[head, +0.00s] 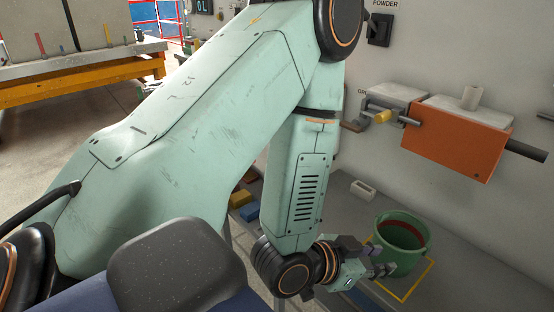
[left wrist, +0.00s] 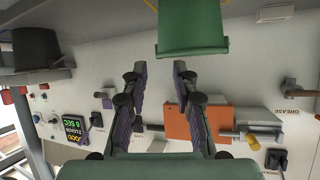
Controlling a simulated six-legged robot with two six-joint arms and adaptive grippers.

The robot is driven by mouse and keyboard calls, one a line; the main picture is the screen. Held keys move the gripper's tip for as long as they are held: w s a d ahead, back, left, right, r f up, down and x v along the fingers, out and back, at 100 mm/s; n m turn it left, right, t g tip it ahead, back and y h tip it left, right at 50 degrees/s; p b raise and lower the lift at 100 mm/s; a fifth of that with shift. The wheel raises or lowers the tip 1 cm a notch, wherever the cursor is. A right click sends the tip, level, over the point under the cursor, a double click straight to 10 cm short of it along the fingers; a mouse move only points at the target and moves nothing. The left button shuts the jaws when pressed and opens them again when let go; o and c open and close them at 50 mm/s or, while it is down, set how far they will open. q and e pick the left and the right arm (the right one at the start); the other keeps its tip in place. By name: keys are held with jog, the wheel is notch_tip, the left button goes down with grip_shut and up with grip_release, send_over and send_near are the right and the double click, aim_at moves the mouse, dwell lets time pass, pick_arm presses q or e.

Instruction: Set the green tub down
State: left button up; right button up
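The green tub (head: 398,262) stands upright on the grey bench at the lower right in the head view, with something dark red inside. A yellow outline (head: 428,275) is marked on the bench around its foot. My left gripper (head: 382,260) is low beside the tub, on its left. In the left wrist view the gripper (left wrist: 160,68) is open with nothing between its fingers. There the tub (left wrist: 192,36) shows upside down, beyond the fingertips and a little right. It looks apart from the fingers. My right gripper is in neither view.
An orange block (head: 455,140) on a dark bar sticks out from the wall above the bench. A small white block (head: 363,190) lies behind the tub. Blue and yellow blocks (head: 244,212) lie left of my arm. A black bucket (left wrist: 38,52) shows in the left wrist view.

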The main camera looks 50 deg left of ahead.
pick_arm(q)
jog(key=s+a+f+n+g+y, duration=0.2)
jog(key=s+f+g, duration=0.4)
jog(key=s+f, duration=0.4)
jog(key=s+a+f+n+g+y, duration=0.2)
jog(key=s+f+g, duration=0.4)
jog(key=s+f, duration=0.4)
jog(key=s+a+n, duration=0.1)
jog(key=s, duration=0.4)
jog(key=shift+f, duration=0.1)
